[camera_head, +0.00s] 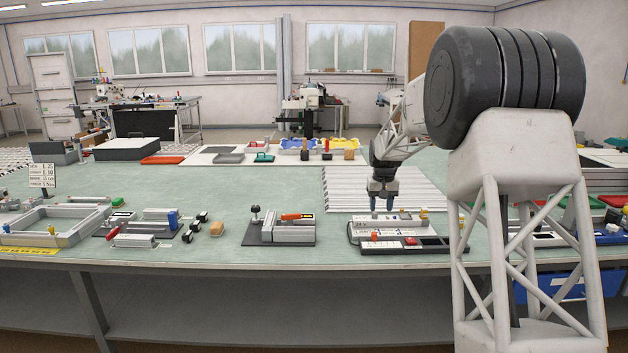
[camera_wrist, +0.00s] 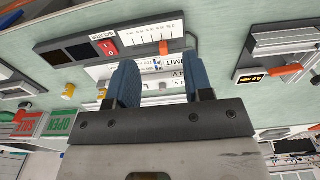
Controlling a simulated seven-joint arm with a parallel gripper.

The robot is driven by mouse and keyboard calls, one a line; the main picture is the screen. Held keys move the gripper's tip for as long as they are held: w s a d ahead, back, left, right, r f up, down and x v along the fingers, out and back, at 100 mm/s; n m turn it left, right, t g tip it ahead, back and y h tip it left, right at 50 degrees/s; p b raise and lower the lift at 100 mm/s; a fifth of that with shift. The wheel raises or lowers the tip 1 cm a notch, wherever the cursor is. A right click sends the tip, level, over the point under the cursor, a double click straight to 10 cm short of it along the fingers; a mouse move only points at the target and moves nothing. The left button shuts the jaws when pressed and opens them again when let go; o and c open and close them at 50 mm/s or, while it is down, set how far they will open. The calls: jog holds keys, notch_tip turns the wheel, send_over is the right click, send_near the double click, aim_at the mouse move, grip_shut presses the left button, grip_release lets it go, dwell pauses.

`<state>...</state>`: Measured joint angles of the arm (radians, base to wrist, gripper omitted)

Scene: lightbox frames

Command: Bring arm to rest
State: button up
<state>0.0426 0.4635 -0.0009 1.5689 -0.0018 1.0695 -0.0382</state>
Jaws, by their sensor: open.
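My gripper (camera_head: 382,203) hangs above the electrical panel unit at the right middle of the bench, its fingers pointing down. In the wrist view its two blue fingers (camera_wrist: 157,85) stand apart with nothing between them. The panel unit (camera_head: 375,233) has a long grey body with a front strip carrying an orange knob (camera_head: 375,237) and a red switch (camera_head: 411,241). The red switch also shows in the wrist view (camera_wrist: 107,47), with dark display windows beside it. Whether the fingers touch the panel cannot be told.
A grey clamp fixture with an orange handle (camera_head: 297,216) stands left of the panel. A metal frame (camera_head: 52,226) and small blocks lie further left. A ribbed white mat (camera_head: 440,190) lies behind the gripper. Bare green bench top (camera_head: 230,195) shows in the middle.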

jog(key=s+a+r, duration=0.1)
jog(key=s+r, duration=0.3)
jog(key=s, duration=0.7)
jog(key=s+a+r+t, duration=0.1)
jog(key=s+r, duration=0.3)
jog(key=s, duration=0.7)
jog(key=s+r, duration=0.4)
jog(key=s, duration=0.7)
jog(key=s+f, duration=0.4)
jog(key=s, duration=1.1)
jog(key=s+a+f+t, duration=0.1)
jog(key=s+f, duration=0.2)
jog(key=s, duration=1.2)
jog(key=shift+s+a+f, duration=0.3)
jog(key=shift+s+f, duration=0.05)
jog(key=shift+s, duration=0.05)
